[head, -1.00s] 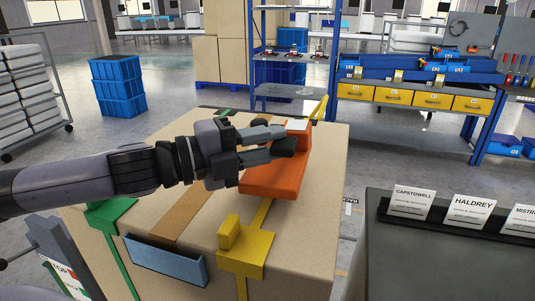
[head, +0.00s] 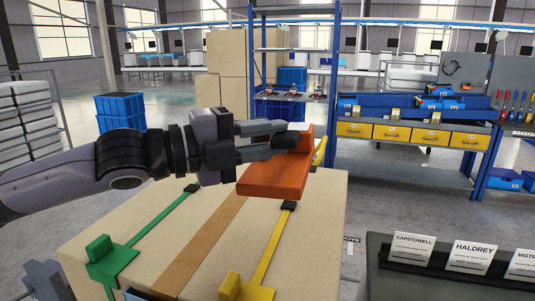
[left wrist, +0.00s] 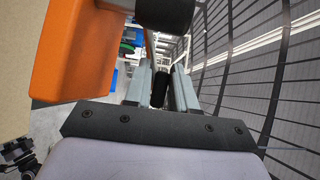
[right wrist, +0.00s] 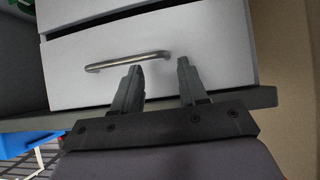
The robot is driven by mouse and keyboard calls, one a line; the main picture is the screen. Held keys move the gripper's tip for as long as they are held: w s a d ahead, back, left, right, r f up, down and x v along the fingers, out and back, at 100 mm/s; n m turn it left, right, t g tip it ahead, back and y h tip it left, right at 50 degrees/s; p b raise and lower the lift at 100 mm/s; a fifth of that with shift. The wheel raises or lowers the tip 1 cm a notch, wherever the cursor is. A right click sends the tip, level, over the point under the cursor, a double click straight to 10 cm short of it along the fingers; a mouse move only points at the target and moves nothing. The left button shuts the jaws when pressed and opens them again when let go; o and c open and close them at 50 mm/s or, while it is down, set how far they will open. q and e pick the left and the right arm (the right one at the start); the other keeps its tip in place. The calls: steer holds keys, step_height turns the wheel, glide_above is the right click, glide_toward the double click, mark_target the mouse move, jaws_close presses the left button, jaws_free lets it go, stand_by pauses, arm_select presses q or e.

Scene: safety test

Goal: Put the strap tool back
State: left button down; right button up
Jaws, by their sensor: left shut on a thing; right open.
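The orange strap tool (head: 272,181) is a blocky body with a black grip. My left gripper (head: 283,142) is shut on the black grip and holds the tool over the far part of the large cardboard box (head: 155,235). The tool appears clear of the box top. In the left wrist view the orange body (left wrist: 70,55) fills the upper left, beside the fingers. My right gripper (right wrist: 158,68) is open and empty in the right wrist view, in front of a white drawer with a metal handle (right wrist: 127,61). It is not in the head view.
A green strap (head: 160,220) and a yellow strap (head: 272,245) cross the box, with brown tape between. A dark bench (head: 400,278) with name cards stands at the right. Blue shelving with yellow drawers (head: 393,133) stands behind, blue crates (head: 120,112) at the left.

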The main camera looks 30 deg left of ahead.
arm_select(q)
step_height(320, 180, up, 6)
stand_by(0.5)
